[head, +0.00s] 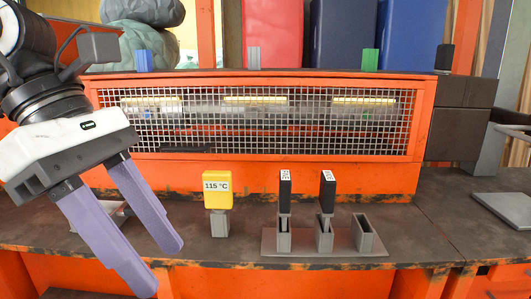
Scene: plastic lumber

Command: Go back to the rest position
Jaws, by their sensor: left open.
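My left gripper (160,268) comes in from the left in the head view. Its two purple fingers are apart, with nothing between them, and point down and to the right over the front part of the dark worktop (345,281). My right gripper is not in view.
A yellow block (216,194) marked 115 °C sits on a grey stand right of my left gripper. A grey rack (300,246) holds two black labelled pieces upright; its right slot (365,236) is empty. Behind is an orange machine with a mesh front (260,122). Several small blocks stand on top.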

